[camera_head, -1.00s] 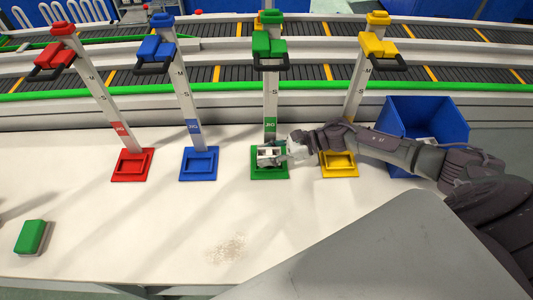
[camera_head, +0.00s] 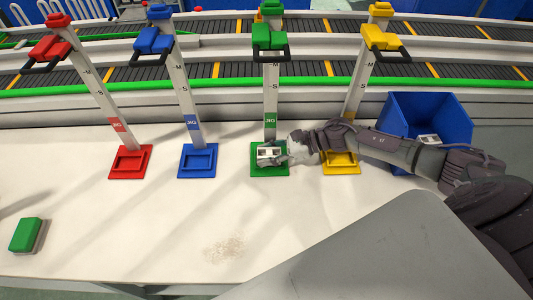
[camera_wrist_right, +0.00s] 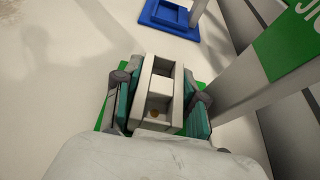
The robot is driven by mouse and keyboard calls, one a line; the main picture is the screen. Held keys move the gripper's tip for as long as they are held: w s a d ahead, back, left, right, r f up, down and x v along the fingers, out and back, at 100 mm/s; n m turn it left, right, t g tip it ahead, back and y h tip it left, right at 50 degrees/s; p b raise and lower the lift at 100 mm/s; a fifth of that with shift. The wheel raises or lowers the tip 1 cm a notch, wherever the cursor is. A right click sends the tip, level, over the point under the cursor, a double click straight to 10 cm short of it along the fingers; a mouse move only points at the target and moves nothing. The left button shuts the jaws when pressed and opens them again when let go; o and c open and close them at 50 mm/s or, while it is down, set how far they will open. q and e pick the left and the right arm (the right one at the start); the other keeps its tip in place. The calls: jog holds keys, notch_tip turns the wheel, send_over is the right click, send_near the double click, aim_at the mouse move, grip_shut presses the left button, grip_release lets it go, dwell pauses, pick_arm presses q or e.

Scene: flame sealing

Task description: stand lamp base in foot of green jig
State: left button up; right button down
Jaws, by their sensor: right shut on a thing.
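The green jig (camera_head: 270,118) stands upright on the table, with its green foot (camera_head: 270,172) at the bottom. The lamp base (camera_head: 268,153) is a small pale box with an open top, at the foot. It also shows in the right wrist view (camera_wrist_right: 163,85), between the fingers. My right gripper (camera_wrist_right: 160,100) is shut on it from two sides, and shows in the head view (camera_head: 272,155) too. The foot's edges show green around the box in the wrist view. The box's underside is hidden, so I cannot tell whether it is seated. My left gripper is not in view.
Red (camera_head: 130,162), blue (camera_head: 198,161) and yellow (camera_head: 343,163) jig feet stand beside the green one. My right arm passes over the yellow foot. A blue bin (camera_head: 425,118) is at the right. A green block (camera_head: 25,235) lies at front left. The table's middle is clear.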

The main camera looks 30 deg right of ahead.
jog(key=c, duration=0.6)
grip_release()
jog(key=shift+r, duration=0.1)
jog(key=shift+w+d, duration=0.1)
jog(key=shift+d+r, duration=0.15)
jog(key=shift+d, duration=0.1)
jog(key=v, duration=1)
jog(key=shift+s+d, duration=0.1)
jog(key=shift+s, duration=0.3)
jog(key=shift+s+d+r, duration=0.1)
jog(key=shift+s+d, duration=0.15)
jog(key=shift+d, duration=0.05)
jog(key=shift+a, duration=0.1)
